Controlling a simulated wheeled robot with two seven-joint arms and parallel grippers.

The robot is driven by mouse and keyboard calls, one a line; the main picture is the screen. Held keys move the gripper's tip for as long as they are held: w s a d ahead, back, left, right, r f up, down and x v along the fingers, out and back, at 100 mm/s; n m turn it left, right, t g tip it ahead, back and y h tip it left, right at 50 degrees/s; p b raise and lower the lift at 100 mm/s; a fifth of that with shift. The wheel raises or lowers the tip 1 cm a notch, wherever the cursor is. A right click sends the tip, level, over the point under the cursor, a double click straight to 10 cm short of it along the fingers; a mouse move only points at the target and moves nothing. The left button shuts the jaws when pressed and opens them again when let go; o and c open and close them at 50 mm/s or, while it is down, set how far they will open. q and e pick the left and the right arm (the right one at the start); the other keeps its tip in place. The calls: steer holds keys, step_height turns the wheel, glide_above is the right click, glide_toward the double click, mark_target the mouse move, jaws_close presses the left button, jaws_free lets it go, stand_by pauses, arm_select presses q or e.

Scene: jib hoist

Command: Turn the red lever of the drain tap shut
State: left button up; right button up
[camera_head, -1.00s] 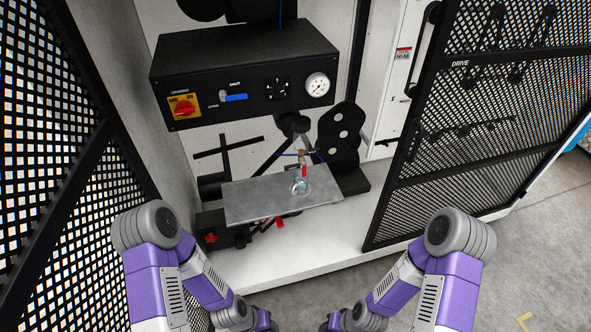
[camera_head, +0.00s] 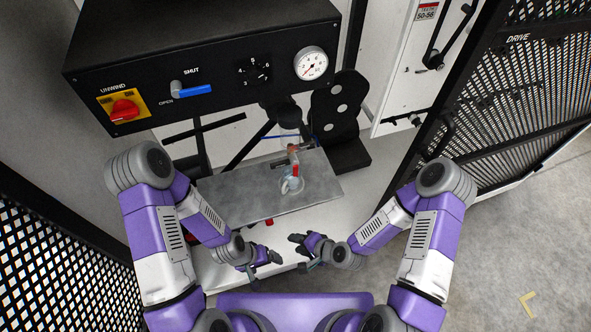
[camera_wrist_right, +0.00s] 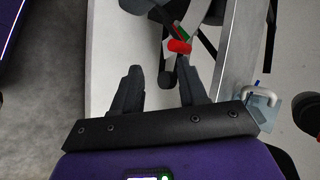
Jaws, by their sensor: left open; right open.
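The drain tap (camera_head: 292,149) is a small fitting above a grey metal plate (camera_head: 235,195) in the head view. Its red lever (camera_head: 295,169) points down, roughly in line with the spout. A clear cup-like vessel (camera_head: 291,185) stands on the plate under it. My left gripper (camera_head: 266,268) is open and empty, in front of and below the plate. My right gripper (camera_head: 300,252) is open and empty beside it, apart from the tap. In the right wrist view its two fingers (camera_wrist_right: 160,88) are spread. A red-ended part (camera_wrist_right: 179,46) shows beyond them; I cannot tell whether it is the lever.
A black control box (camera_head: 215,60) overhangs the plate, with a blue handle (camera_head: 195,90), a red rotary switch (camera_head: 124,110) and a gauge (camera_head: 311,63). Mesh panels stand left (camera_head: 60,255) and right (camera_head: 510,100). A red part (camera_head: 269,222) shows at the plate's front edge.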

steer(key=w+a+r+m+t+y+b, duration=0.1)
steer(key=m, duration=0.1)
steer(key=w+a+r+m+t+y, duration=0.1)
steer(key=w+a+m+t, duration=0.1)
steer(key=w+a+r+m+t+b, duration=0.1)
steer(key=m+t, duration=0.1)
steer(key=m, duration=0.1)
steer(key=shift+w+a+r+y+b, duration=0.1)
steer(key=shift+w+a+y+b, duration=0.05)
steer(key=shift+w+y+b, duration=0.2)
steer(key=m+t+h+b, duration=0.4)
steer(key=m+t, duration=0.8)
steer(key=m, duration=0.5)
glide_toward(296, 173)
steer(key=w+r, duration=0.1)
steer(key=w, duration=0.2)
steer(key=shift+y, duration=0.25)
steer(key=x, duration=0.7)
steer(key=shift+w+a+r, duration=0.1)
steer(key=shift+a+r, duration=0.1)
steer(key=shift+a, duration=0.2)
arm_select(q)
step_height(296, 173, down, 8)
arm_select(e)
jaws_close()
